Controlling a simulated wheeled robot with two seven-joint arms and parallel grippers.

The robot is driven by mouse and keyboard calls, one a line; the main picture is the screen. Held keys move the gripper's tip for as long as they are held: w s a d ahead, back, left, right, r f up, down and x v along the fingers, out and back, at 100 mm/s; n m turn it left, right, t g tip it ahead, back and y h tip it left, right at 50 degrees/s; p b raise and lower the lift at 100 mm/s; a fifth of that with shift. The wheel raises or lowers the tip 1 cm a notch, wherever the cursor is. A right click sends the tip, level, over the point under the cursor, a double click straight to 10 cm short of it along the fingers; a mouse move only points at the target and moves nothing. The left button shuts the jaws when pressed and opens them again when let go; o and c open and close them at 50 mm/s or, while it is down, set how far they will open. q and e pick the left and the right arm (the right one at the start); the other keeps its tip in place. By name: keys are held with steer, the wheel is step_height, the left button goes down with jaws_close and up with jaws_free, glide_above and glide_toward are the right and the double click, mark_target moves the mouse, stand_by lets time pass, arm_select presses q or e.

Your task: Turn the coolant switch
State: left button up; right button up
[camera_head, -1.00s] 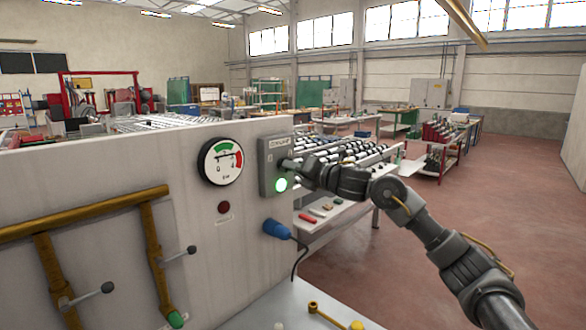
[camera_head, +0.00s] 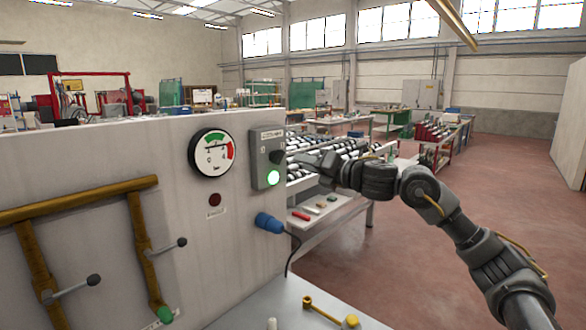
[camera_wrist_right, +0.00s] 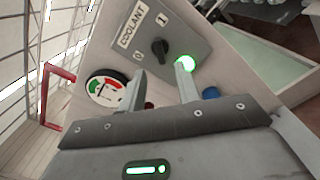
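The coolant switch is a black rotary knob (camera_head: 275,157) on a grey box (camera_head: 259,166) fixed to the white panel. In the right wrist view the knob (camera_wrist_right: 159,47) sits between the labels 0 and 1, under a COOLANT plate. I cannot tell for certain which label it points to. A green lamp (camera_head: 272,178) below it is lit. My right gripper (camera_head: 298,160) is just right of the box, apart from the knob. In the wrist view its two fingers (camera_wrist_right: 161,78) are spread and empty, with the knob beyond the gap. My left gripper is not in view.
A round gauge (camera_head: 212,153) and a dark red lamp (camera_head: 215,199) are left of the box. A blue plug (camera_head: 268,222) with a cable sticks out below. Yellow-brown pipes (camera_head: 80,195) with levers run at left. A roller table stands behind my right arm.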

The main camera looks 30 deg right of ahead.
steer(key=shift+b+v, duration=0.35)
steer(key=shift+v, duration=1.2)
steer(key=shift+a, duration=0.1)
